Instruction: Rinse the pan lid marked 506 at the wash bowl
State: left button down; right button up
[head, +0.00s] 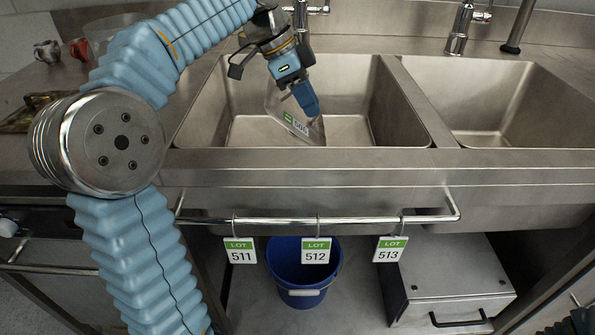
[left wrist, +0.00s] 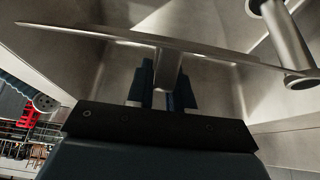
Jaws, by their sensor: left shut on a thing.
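The pan lid (head: 314,134) is a grey metal disc with a green and white tag that seems to read 506. It is steeply tilted inside the left sink basin (head: 232,105), partly hidden by my gripper. My left gripper (head: 306,100) reaches down into that basin and is shut on the lid's handle. In the left wrist view the lid (left wrist: 100,35) shows nearly edge-on, with its handle (left wrist: 168,75) between the fingers (left wrist: 161,88). My right gripper is not in view. I cannot see running water.
A tap (head: 301,18) stands behind the left basin, and another tap (head: 460,28) behind the empty right basin (head: 485,105). A front rail (head: 345,220) carries lot tags 511, 512 and 513. A blue bucket (head: 284,272) and a metal box (head: 455,275) are below.

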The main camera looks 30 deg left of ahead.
pick_arm(q)
notch_tip(320, 180, up, 11)
jog(key=shift+r, duration=0.2)
dwell(0.7)
dwell(1.9)
